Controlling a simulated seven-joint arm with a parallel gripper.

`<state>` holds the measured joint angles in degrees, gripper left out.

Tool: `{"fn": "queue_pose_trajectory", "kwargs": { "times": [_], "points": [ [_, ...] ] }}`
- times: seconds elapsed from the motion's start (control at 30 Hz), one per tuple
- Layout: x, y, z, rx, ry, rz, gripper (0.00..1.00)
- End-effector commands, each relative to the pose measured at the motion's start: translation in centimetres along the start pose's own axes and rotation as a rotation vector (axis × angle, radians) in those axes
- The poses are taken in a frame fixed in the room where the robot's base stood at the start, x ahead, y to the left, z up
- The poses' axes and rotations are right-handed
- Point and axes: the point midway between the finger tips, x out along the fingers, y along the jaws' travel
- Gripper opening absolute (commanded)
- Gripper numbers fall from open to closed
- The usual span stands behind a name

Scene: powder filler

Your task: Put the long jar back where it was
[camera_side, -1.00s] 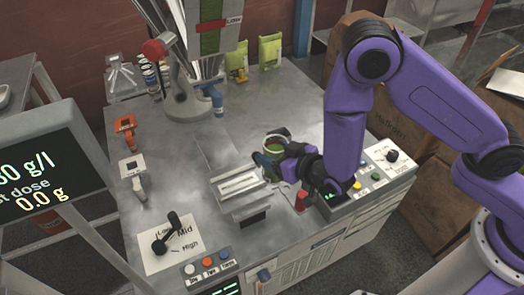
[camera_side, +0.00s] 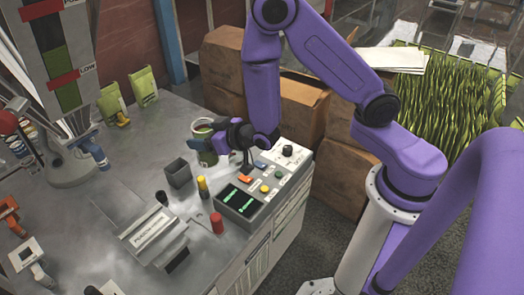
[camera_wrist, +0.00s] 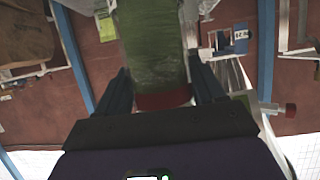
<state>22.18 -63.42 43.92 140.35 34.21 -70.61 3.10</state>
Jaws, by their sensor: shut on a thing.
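The long jar (camera_side: 203,126), clear with green contents and an open round top, is held at the back right of the table in the side view. My gripper (camera_side: 214,143) is shut on it from the right. In the wrist view the jar (camera_wrist: 152,45) stands between my two fingers (camera_wrist: 163,82), with a red band at its near end. Whether its base touches the table cannot be told.
A control panel (camera_side: 262,188) with buttons lies just in front of the jar. A dark open box (camera_side: 178,172), a yellow-topped item (camera_side: 203,187) and a red-topped item (camera_side: 217,222) stand nearby. Green pouches (camera_side: 143,86) stand behind left. Cardboard boxes (camera_side: 230,60) lie beyond the table.

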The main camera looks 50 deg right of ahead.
Motion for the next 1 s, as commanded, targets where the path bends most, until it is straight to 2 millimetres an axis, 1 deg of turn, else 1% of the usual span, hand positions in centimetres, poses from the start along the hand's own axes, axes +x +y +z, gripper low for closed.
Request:
{"fn": "queue_pose_trajectory", "kwargs": {
  "times": [0.03, 0.2, 0.3, 0.43, 0.5, 0.67, 1.0],
  "points": [
    [-0.2, 1.5, -0.5, 0.008, 0.004, 0.014, 0.26],
    [-1.4, 5.6, -1.4, 0.02, 0.006, 0.047, 0.26],
    [-2.2, 7.7, -1.8, 0.025, 0.007, 0.064, 0.26],
    [-3.1, 9.8, -2.1, 0.031, 0.008, 0.083, 0.26],
    [-3.5, 10.6, -2.2, 0.031, 0.008, 0.089, 0.26],
    [-4.0, 11.5, -2.3, 0.033, 0.009, 0.097, 0.26],
    [-4.0, 11.6, -2.3, 0.034, 0.009, 0.098, 0.26]
  ]
}}
